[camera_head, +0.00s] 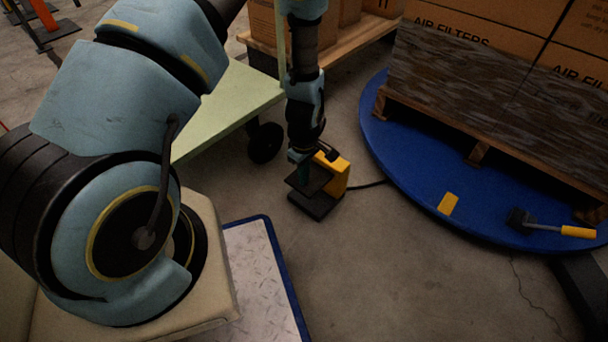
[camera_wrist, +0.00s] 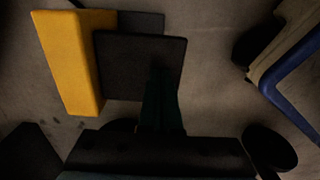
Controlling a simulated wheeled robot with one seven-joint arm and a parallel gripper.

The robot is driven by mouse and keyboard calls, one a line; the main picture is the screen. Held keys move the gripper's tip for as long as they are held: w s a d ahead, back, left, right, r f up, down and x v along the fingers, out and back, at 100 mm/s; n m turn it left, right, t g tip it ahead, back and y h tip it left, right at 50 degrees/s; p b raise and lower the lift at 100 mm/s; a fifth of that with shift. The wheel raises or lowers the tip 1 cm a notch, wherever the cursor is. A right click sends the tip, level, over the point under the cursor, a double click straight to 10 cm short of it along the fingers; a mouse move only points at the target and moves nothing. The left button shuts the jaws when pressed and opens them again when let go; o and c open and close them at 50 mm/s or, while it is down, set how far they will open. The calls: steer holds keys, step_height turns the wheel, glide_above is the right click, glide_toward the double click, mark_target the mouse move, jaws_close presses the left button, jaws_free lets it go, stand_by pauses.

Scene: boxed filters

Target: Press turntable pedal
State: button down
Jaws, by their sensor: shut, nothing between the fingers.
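The turntable pedal (camera_head: 317,192) stands on the concrete floor left of the turntable, with a black base, a black tread plate and a yellow housing (camera_head: 336,172). A cable runs from it toward the blue turntable (camera_head: 379,120). My gripper (camera_head: 303,181) points down at the pedal, shut and empty. In the wrist view, my shut fingers (camera_wrist: 162,95) reach over the black tread plate (camera_wrist: 130,65), with the yellow housing (camera_wrist: 70,65) to the left. I cannot tell whether the fingertips touch the plate.
A wooden pallet of air filter boxes (camera_head: 490,40) stands on the turntable. A yellow-handled tool (camera_head: 560,229) lies at its near edge. A green cart (camera_head: 225,105) with a black wheel (camera_head: 265,142) is close to the left of my forearm. Open floor lies in front of the pedal.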

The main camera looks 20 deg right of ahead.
mark_target(301, 186)
steer(key=shift+s+a+f+t+h, duration=0.15)
steer(key=shift+a+f+t+h, duration=0.15)
steer(key=shift+f+h, duration=0.25)
steer(key=shift+s+a+f+p, duration=0.15)
steer(key=shift+f+p, duration=0.4)
steer(key=shift+f, duration=0.55)
